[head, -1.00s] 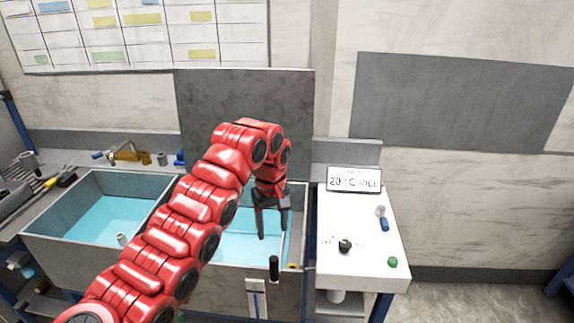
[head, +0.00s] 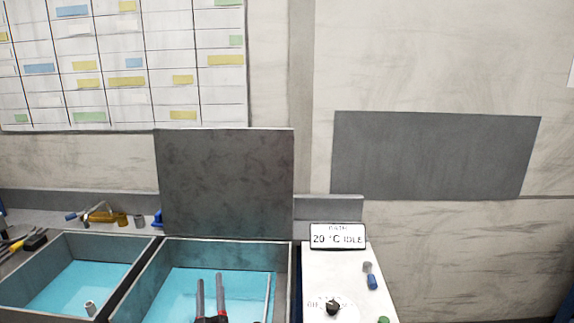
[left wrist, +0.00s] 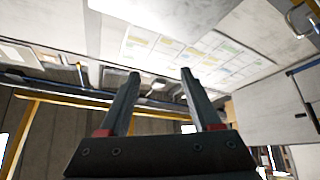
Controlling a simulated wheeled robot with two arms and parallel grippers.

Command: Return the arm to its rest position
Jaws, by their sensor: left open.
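My left gripper (head: 209,278) shows at the bottom of the head view, in front of the right basin. Its two dark fingers point up and stand apart, with nothing between them. The rest of the red left arm is almost wholly below the picture. In the left wrist view the same open gripper (left wrist: 160,73) is empty, with the wall chart (left wrist: 190,55) and the ceiling beyond its fingers. My right gripper is in neither view.

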